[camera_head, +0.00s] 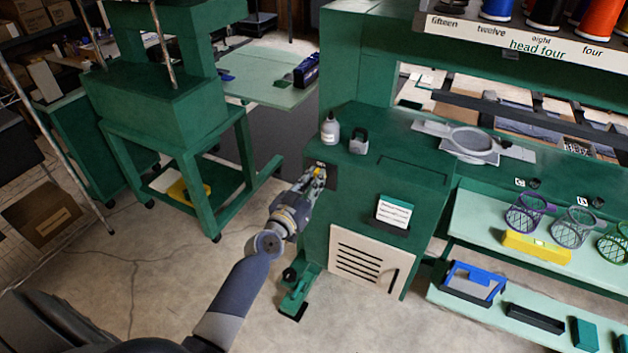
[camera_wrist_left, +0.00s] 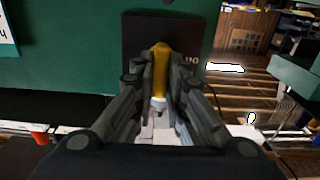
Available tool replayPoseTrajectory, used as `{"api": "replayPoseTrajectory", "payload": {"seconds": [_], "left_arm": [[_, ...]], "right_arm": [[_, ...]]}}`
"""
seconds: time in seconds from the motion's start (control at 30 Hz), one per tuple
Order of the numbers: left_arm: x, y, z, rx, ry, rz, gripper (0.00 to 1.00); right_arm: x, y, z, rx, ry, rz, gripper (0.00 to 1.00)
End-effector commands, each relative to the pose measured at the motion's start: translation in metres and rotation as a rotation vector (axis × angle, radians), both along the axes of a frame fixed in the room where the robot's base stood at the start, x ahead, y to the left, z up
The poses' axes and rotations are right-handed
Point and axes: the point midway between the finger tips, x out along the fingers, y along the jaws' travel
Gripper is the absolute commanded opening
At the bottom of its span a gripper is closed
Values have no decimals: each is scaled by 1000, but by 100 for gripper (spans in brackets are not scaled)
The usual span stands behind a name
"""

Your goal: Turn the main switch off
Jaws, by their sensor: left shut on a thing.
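The main switch has a dark plate (camera_head: 329,170) on the green machine's front face, near its left edge. In the left wrist view the plate (camera_wrist_left: 187,32) carries small white markings, partly hidden, and a yellow handle (camera_wrist_left: 160,66) stands out from it. My left gripper (camera_head: 316,176) reaches the switch from below left. In the wrist view its two fingers (camera_wrist_left: 160,90) lie on either side of the yellow handle and are shut on it. The handle's exact setting is hard to read. My right gripper is not in view.
A white bottle (camera_head: 330,130) and a padlock-shaped grey thing (camera_head: 358,141) stand on the machine's top above the switch. A card holder (camera_head: 393,212) and a vented panel (camera_head: 365,262) are on the face. A green pedal (camera_head: 298,292) stands on the floor below.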

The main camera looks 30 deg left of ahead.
Motion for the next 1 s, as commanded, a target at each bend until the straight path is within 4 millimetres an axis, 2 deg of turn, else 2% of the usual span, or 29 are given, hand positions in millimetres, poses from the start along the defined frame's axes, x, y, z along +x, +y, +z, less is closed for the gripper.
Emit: {"api": "replayPoseTrajectory", "payload": {"seconds": [0.37,1.0], "left_arm": [[1,2,2,-155,-5,0,0],[1,9,0,-749,-7,-1,0]], "right_arm": [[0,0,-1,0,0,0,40],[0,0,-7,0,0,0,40]]}}
